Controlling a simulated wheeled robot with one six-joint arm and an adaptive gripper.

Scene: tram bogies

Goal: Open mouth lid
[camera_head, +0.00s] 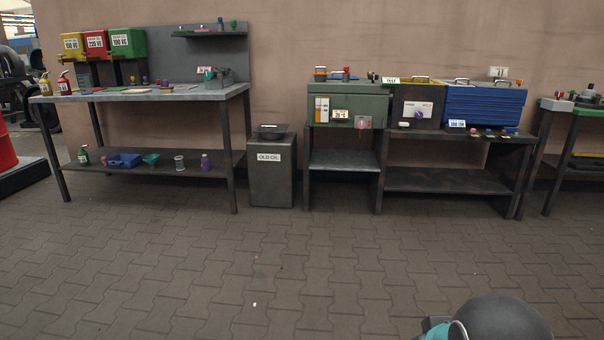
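I cannot pick out a mouth lid for certain in this view. A grey bin labelled OLD OIL (270,178) stands on the floor between the two benches, with a dark shallow pan-like top (270,130). A green-grey box (372,105) with a dial label stands on the right bench, with small items on top. A dark box with a white panel (418,108) and a blue ribbed box (485,107) stand beside it. Whether any of these has a lid that is open or shut is too small to tell. My gripper is not in view; part of my arm shows at the lower right.
The right bench has a lower shelf (447,180). A red barrel (5,150) stands at the far left.

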